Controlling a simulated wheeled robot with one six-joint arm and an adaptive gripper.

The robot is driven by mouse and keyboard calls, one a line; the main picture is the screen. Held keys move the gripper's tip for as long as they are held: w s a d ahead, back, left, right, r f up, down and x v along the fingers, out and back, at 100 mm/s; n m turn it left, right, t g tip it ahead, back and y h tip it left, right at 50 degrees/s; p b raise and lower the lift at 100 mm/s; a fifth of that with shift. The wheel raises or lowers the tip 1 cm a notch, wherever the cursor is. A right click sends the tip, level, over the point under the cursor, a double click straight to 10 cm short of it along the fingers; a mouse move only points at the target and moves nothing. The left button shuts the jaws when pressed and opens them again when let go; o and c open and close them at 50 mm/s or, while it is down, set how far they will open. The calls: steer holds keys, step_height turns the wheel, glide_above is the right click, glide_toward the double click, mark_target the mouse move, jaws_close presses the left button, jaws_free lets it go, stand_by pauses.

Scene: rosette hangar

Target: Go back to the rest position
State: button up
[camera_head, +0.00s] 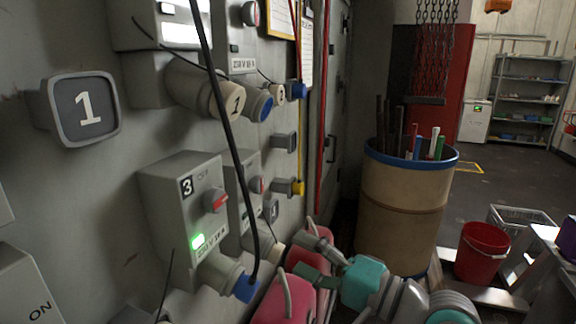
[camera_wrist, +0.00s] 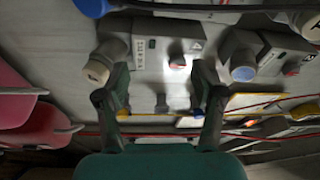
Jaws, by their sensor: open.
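My gripper (camera_head: 304,252) is low in the head view, beside the wall of socket boxes and in front of red containers (camera_head: 275,304). In the wrist view my gripper (camera_wrist: 163,78) has its two dark fingers spread, with nothing between them. A grey socket box (camera_wrist: 165,48) with a red switch lies beyond the fingers. In the head view, the box marked 3 (camera_head: 185,205) has a red rotary switch and a lit green light. A blue-ended plug (camera_head: 232,280) with a black cable sits in its lower socket.
A tall drum (camera_head: 403,205) with a blue rim holds several rods, behind my arm. A red bucket (camera_head: 482,252) and a grey crate (camera_head: 520,218) stand at the right. A black cable (camera_head: 229,130) hangs in front of the wall. Open floor (camera_head: 500,185) lies at the back right.

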steer(key=s+d+f+m+t+h, duration=0.2)
steer(key=s+d+f+h, duration=0.15)
steer(key=f, duration=0.75)
steer(key=s+d+f+m+t+h, duration=0.25)
steer(key=d+f+h, duration=0.2)
steer(key=f, duration=0.65)
steer(key=s+d+f+n+h, duration=0.2)
steer(key=s+d+f+h, duration=0.25)
steer(key=s+f, duration=0.65)
steer(key=s+d+r+n+h, duration=0.1)
steer(key=s+n, duration=0.3)
steer(key=s, duration=0.7)
steer(key=s+d+n+h, duration=0.1)
steer(key=s+n+h, duration=0.1)
steer(key=s, duration=1)
steer(key=shift+s+d+r+n, duration=0.2)
steer(key=shift+d+r+n, duration=0.2)
steer(key=shift+n, duration=0.45)
